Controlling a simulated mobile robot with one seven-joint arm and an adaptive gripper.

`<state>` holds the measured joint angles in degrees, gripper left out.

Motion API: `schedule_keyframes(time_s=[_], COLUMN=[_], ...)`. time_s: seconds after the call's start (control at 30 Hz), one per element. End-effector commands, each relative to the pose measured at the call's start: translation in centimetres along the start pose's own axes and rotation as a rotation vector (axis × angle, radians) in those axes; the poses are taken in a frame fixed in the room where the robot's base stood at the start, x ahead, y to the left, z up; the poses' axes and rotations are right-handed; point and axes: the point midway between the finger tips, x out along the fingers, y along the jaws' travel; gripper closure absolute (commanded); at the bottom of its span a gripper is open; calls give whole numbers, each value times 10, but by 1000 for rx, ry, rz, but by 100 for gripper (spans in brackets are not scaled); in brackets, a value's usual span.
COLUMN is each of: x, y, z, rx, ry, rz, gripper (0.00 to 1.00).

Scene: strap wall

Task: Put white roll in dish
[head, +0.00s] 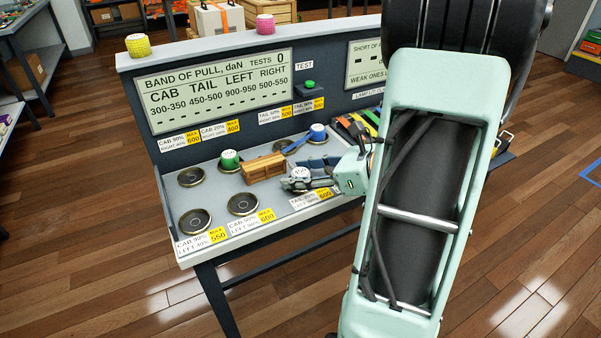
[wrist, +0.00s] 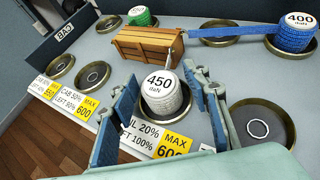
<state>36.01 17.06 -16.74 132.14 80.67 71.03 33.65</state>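The white roll (wrist: 170,98), with "450 daN" on its top, stands between the two fingers of my gripper (wrist: 160,75) in the wrist view. The fingers are open, one on each side of it; a gap shows on the left, and the right finger is close to it. In the head view the white roll (head: 300,173) shows small between the fingers. Empty round dishes stand on the bench: one at front left (head: 195,222), one in the middle (head: 242,204), one behind (head: 190,177). Another dish (wrist: 262,125), right of my gripper, holds a thin white ring.
A wooden crate (wrist: 147,45) stands just behind the white roll. A green roll (head: 229,160) sits in a dish at its left. A blue "400" roll (wrist: 293,32) sits in a dish behind right, its strap (wrist: 235,34) reaching left. Label cards (head: 251,222) line the front edge.

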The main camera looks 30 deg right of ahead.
Motion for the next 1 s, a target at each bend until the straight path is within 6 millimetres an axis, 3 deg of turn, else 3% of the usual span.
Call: schedule_keyframes(time_s=[0.37, 0.8, 1.0], x=[-3, -91, -116], y=[0, -1, -1], z=[6, 4, 3], rx=[0, 1, 0], ry=[0, 1, 1], rz=[0, -4, -2], gripper=[54, 54, 54])
